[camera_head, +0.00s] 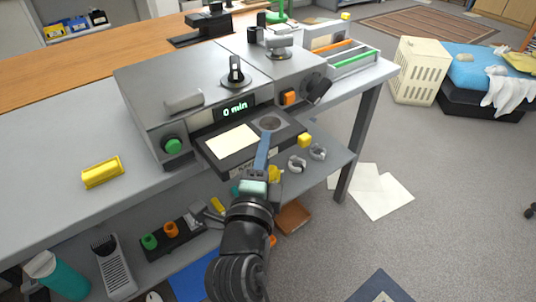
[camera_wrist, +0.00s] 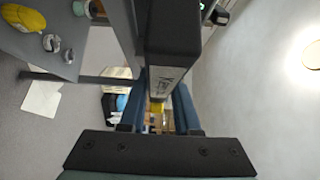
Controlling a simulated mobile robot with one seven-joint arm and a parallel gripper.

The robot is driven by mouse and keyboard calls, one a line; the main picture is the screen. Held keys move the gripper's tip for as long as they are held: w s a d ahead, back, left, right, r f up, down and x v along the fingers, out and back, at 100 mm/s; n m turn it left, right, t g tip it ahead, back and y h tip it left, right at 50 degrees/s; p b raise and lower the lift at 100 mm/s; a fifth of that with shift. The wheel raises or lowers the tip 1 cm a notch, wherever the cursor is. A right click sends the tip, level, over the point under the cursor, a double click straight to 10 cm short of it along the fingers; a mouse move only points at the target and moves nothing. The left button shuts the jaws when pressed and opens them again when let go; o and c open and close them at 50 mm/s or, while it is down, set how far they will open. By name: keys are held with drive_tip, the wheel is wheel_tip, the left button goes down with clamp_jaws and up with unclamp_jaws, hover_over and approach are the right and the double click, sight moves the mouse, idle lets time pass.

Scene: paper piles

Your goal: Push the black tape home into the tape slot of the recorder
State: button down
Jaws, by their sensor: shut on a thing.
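The grey recorder (camera_head: 190,85) stands on the bench, with a lit "0 min" display, a green knob and an orange button on its front. The black tape (camera_head: 232,142), with a cream label and a round grey window on top, lies flat and juts out from the recorder's front below the display. Its far edge is hidden, so I cannot tell how deep it sits in the slot. My gripper (camera_head: 262,152) is shut on the tape's near edge, with one blue finger on top. In the wrist view the tape (camera_wrist: 173,35) lies between my blue fingers (camera_wrist: 163,98).
A yellow block (camera_head: 102,172) lies on the bench at left. A lower shelf (camera_head: 135,262) holds a teal bottle (camera_head: 62,278) and small parts. Grey clips (camera_head: 297,164) lie right of my gripper. A tray with coloured strips (camera_head: 352,60) is right of the recorder.

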sight(254, 136)
drive_tip(key=shift+w+a+b, duration=0.65)
drive_tip(key=shift+w+b, duration=0.1)
drive_tip(key=shift+w, duration=0.2)
drive_tip(key=shift+w+a+b, duration=0.7)
drive_tip(key=shift+w, duration=0.2)
drive_tip(key=shift+w+a+b, duration=0.65)
drive_tip(key=shift+w+b, duration=0.1)
drive_tip(key=shift+w, duration=0.2)
drive_tip(key=shift+s+d+p, duration=0.25)
drive_tip(key=shift+s+d, duration=0.4)
drive_tip(key=shift+s, duration=0.25)
drive_tip(key=shift+s+d+p, duration=0.25)
drive_tip(key=shift+s+d, duration=0.45)
drive_tip(key=shift+s, duration=0.25)
drive_tip(key=shift+s+d+p, duration=0.25)
drive_tip(key=shift+s+d, duration=0.4)
drive_tip(key=shift+s, duration=0.25)
drive_tip(key=shift+r, duration=0.2)
drive_tip(key=shift+w+a, duration=0.1)
drive_tip(key=shift+w+a+b, duration=0.75)
drive_tip(key=shift+w+b, duration=0.1)
drive_tip(key=shift+w, duration=0.2)
drive_tip(key=shift+w+a, duration=0.1)
drive_tip(key=shift+w+a+b, duration=0.8)
drive_tip(key=shift+w+b, duration=0.1)
drive_tip(key=shift+w, duration=0.25)
drive_tip(key=shift+w+a, duration=0.15)
drive_tip(key=shift+w, duration=0.05)
